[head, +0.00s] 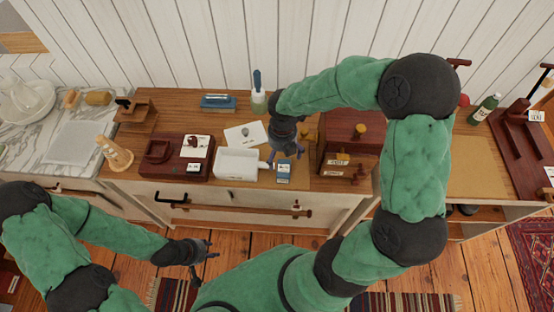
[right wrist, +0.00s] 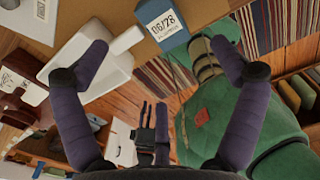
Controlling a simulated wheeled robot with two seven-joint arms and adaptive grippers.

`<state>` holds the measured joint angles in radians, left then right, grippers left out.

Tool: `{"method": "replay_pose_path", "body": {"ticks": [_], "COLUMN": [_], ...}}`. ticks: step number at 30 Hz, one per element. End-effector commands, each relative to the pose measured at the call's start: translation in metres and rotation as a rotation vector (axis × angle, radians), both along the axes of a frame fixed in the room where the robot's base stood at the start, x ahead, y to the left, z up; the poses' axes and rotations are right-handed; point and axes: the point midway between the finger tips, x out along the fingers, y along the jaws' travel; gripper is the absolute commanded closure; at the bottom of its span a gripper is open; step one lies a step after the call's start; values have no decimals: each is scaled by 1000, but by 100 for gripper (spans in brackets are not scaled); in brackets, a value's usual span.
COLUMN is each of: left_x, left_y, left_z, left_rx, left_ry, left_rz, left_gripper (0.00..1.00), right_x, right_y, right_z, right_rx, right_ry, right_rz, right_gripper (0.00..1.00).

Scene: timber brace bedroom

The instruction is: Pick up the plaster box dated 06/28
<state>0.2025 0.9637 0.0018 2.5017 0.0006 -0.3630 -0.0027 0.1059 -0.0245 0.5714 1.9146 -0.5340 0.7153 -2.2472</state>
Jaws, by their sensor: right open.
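The plaster box (head: 284,172) is a small blue and white box near the front edge of the wooden counter, right of a white tray. In the right wrist view, the box (right wrist: 163,24) shows a white label reading 06/28. My right gripper (head: 286,155) is open above and just behind the box in the head view. In the right wrist view its fingers (right wrist: 160,47) are spread wide, with the box between and beyond the tips, apart from them. My left gripper (head: 203,262) is empty, low in front of the counter, with its fingers apart.
The white tray (head: 238,163) stands close left of the box. A dark wooden rack (head: 345,150) stands to the right. A paper sheet (head: 245,136) and a glass jar with a blue-handled tool (head: 258,100) are behind. A dark red box (head: 178,157) is further left.

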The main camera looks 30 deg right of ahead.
Motion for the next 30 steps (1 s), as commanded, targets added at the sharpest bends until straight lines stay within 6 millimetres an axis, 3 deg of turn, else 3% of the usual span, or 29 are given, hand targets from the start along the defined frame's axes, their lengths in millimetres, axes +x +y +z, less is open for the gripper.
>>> {"method": "replay_pose_path", "body": {"ticks": [5,12,20,30], "left_x": [-2,-2,-1,-2], "left_y": [0,0,0,0], "left_z": [-4,-16,-22,-41], "left_rx": [-1,-1,-1,-1], "left_ry": [3,3,3,3], "left_rz": [-1,-1,-1,-1], "left_gripper": [60,60,60,60], "right_x": [-1,-1,0,3], "right_y": [-3,-3,-2,0], "right_z": [-8,-44,-61,-104], "right_rx": [-9,-8,-8,-7], "right_ry": [4,4,2,2], "right_rz": [33,30,29,27], "right_gripper": [5,5,5,5]}}
